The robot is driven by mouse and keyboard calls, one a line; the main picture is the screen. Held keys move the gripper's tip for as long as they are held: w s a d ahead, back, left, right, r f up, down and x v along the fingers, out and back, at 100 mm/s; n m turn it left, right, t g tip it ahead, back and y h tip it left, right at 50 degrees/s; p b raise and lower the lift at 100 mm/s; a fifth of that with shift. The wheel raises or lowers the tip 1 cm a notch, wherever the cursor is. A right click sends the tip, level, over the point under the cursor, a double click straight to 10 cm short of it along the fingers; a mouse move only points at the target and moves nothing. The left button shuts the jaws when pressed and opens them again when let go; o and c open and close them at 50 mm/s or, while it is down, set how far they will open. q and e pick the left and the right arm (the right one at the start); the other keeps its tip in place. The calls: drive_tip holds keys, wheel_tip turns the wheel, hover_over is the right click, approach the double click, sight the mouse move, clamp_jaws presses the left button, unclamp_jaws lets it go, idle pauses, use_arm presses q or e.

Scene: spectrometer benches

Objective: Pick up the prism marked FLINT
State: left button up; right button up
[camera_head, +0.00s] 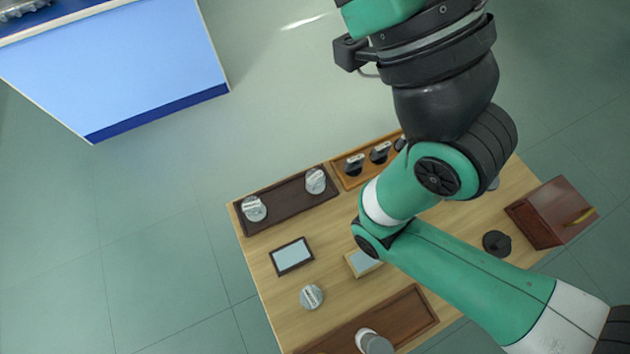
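No marking that reads FLINT is legible, and I cannot tell which piece is that prism. Round silvery pieces with raised tops stand on the bench: a left one (254,208) and a right one (316,181) on the dark back tray (285,206), and a third silvery piece (311,297) on bare wood. A grey cylindrical piece (374,342) stands on the front brown tray (408,315). My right arm crosses above the bench and hides part of it. Its gripper is outside the top of the picture. My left gripper is not in view.
The wooden bench (270,285) also holds an orange-brown rack (345,181) with black-topped pieces, a dark-framed panel (292,256), a light-framed panel (362,262), a black round piece (497,243) and a brown box (533,222). A blue-and-white bench (120,75) stands apart at upper left.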

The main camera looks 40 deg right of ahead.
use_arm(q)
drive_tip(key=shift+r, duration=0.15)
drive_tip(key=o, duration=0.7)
